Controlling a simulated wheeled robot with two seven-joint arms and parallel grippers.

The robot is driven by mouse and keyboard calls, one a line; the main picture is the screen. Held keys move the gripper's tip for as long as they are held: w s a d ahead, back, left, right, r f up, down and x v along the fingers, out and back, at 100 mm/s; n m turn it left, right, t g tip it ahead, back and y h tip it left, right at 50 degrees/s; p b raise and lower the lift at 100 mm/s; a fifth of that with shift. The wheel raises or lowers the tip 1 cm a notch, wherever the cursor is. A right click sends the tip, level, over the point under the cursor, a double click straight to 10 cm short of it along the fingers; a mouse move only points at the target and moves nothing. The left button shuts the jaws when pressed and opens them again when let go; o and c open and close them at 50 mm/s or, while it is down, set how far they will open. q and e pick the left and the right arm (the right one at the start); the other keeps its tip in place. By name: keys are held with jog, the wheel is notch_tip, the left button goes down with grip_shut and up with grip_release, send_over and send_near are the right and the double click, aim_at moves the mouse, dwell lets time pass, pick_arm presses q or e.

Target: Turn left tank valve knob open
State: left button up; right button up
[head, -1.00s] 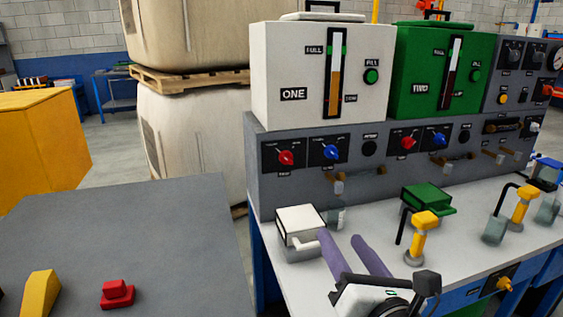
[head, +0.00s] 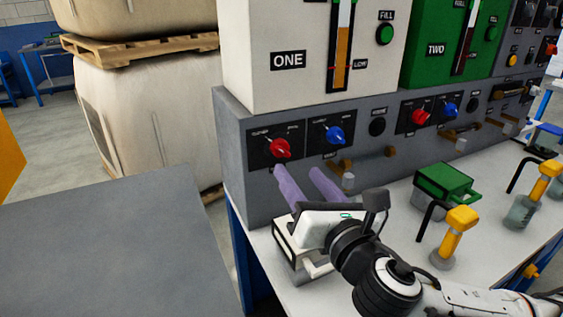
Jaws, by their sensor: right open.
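The white left tank (head: 255,70), marked ONE, stands on the grey panel (head: 245,180) in the head view. Below it, a red knob (head: 280,149) and a blue knob (head: 334,135) sit on the panel face. I cannot tell which of these is the valve knob. A brown fitting with a grey end (head: 347,181) juts out lower down. My right gripper (head: 298,171) is open, its two purple fingers apart and empty. It points at the panel, with its fingertips just below the red and blue knobs. My left gripper is not in view.
The green tank (head: 425,70), marked TWO, stands to the right, with another red knob (head: 420,117) and blue knob (head: 449,110) below. A white box (head: 286,236) lies under my right gripper. A green box (head: 444,183) and yellow-topped dispenser (head: 459,222) stand on the white bench.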

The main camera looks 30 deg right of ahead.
aim_at(283, 154)
jog(key=w, duration=0.2)
jog(key=w+b, duration=0.1)
jog(key=w, duration=0.2)
jog(key=w+d, duration=0.1)
jog(key=w, duration=0.1)
jog(key=shift+w+b, duration=0.2)
jog(key=shift+b, duration=0.15)
jog(key=shift+w, duration=0.7)
jog(key=shift+d, duration=0.1)
jog(key=c, duration=1)
